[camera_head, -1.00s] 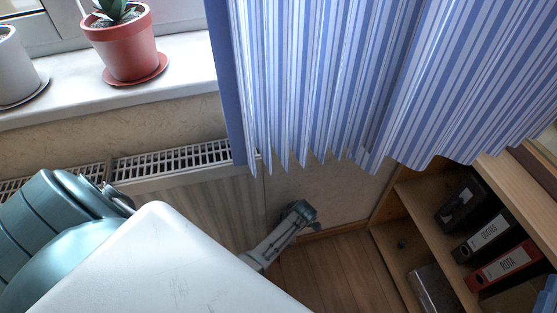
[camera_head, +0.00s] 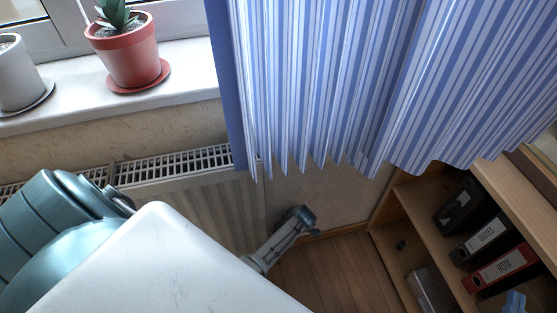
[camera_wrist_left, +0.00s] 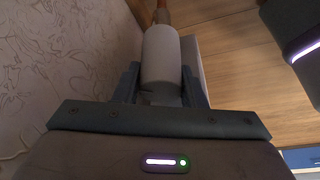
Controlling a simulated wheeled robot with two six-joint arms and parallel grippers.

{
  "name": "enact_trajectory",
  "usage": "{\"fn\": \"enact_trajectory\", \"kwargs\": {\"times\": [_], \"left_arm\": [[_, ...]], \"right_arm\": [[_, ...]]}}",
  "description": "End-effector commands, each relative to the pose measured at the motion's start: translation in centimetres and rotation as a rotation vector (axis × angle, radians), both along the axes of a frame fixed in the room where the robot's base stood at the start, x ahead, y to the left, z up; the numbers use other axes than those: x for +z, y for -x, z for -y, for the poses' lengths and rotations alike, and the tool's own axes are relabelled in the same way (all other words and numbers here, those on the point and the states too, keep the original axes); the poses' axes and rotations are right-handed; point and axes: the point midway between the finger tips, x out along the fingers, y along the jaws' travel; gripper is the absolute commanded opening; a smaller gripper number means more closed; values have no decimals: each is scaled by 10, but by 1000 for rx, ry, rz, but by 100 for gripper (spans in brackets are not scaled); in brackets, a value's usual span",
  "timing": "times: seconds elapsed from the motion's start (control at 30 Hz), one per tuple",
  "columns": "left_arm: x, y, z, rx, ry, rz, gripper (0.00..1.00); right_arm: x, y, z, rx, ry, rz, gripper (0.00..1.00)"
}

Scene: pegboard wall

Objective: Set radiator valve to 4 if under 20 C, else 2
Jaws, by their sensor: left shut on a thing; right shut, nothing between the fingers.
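The radiator (camera_head: 175,165) is under the window sill, its right part behind the curtain. In the left wrist view, a white cylindrical valve head (camera_wrist_left: 161,58) on a copper-coloured pipe stands between the fingers of my left gripper (camera_wrist_left: 160,88), which is shut on it. Its number marks cannot be read. No thermometer or temperature reading is in view.
A blue striped curtain (camera_head: 330,80) hangs over the wall. A red plant pot (camera_head: 125,52) and a white pot (camera_head: 15,75) stand on the sill (camera_head: 180,85). A wooden shelf (camera_head: 400,215) with binders is at right. A light-blue thing (camera_head: 515,302), unidentified, is at lower right.

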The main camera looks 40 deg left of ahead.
Motion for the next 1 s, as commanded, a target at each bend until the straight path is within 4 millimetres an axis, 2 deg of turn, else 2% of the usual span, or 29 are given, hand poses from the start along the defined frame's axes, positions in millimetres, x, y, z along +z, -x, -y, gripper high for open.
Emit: {"fn": "enact_trajectory", "kwargs": {"times": [0.3, 0.5, 0.7, 0.97, 1.0], "left_arm": [[2, 0, 1, -152, 1, 0, 14], [1, 0, 1, -238, 2, -2, 14], [0, 0, 1, -269, 2, 0, 14], [0, 0, 1, -269, 2, 0, 14], [0, 0, 1, -269, 2, 0, 45]], "right_arm": [[-73, 33, -7, 28, -27, -418, 0], [-107, 61, -13, 48, -40, -624, 0], [-119, 73, -15, 55, -45, -696, 0], [-119, 73, -14, 55, -44, -695, 0], [-119, 73, -14, 55, -44, -695, 0]]}}
